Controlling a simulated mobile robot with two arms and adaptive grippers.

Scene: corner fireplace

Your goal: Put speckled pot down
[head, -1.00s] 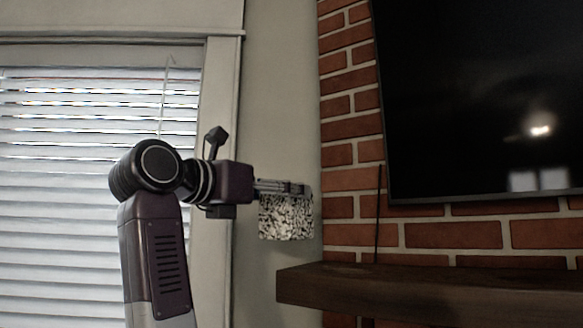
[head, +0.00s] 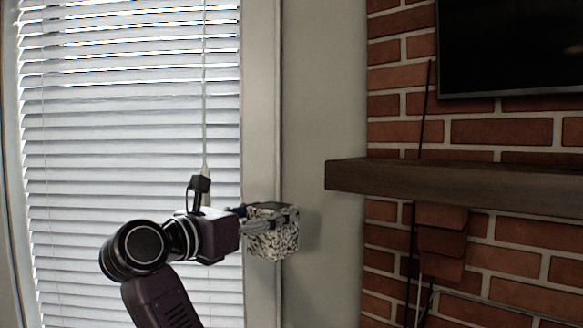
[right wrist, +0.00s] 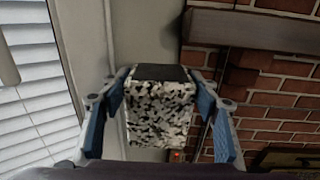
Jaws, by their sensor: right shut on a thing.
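The speckled pot (head: 272,240) is black and white, with a dark top, and sits in my right gripper (head: 270,219) in the head view. The fingers lie along its upper sides and it is held in the air, roughly upright. In the right wrist view the pot (right wrist: 160,112) fills the space between the blue-padded fingers of the gripper (right wrist: 160,100). No supporting surface shows directly under it. My left gripper is not in view.
A dark wooden mantel (head: 450,185) juts from the red brick wall (head: 500,265) to the right of the pot, higher in the picture. A black screen (head: 515,45) hangs above it. A window with white blinds (head: 125,130) is at left.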

